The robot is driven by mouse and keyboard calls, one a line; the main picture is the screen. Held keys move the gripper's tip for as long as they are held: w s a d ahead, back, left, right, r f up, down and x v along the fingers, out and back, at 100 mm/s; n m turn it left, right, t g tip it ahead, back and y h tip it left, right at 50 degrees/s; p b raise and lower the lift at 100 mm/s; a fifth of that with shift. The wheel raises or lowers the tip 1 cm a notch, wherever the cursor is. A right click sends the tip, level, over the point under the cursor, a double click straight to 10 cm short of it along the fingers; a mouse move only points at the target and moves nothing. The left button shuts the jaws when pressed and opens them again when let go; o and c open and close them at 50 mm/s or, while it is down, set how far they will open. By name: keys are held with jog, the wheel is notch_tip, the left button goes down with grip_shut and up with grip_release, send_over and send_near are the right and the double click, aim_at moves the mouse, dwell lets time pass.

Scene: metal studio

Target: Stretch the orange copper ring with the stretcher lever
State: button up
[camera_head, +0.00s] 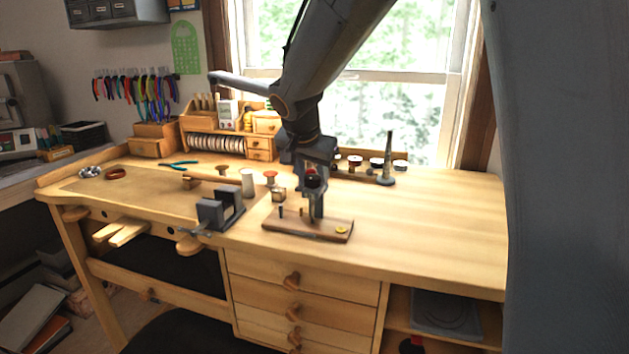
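The stretcher stands on a flat wooden base (300,226) near the front middle of the bench, with a dark upright post (317,208) on it. My gripper (313,172) points down right at the top of this post, where a red and black part shows between or behind the fingers. I cannot tell whether the gripper touches the lever or grips it. A small yellow-gold round piece (342,230) lies on the right end of the base. An orange-brown ring-like coil (116,174) lies at the bench's far left. I cannot tell surely which one is the copper ring.
A grey vise-like block (220,207) stands just left of the stretcher. Behind are small spools and a white cylinder (248,182), a wooden organizer (215,140), and a grey cone mandrel (387,160) at right. The bench's right side (440,220) is clear.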

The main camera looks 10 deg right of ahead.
jog(key=v, duration=0.7)
jog(key=shift+s+r+b, duration=0.1)
jog(key=shift+r+b, duration=0.1)
jog(key=shift+b, duration=0.1)
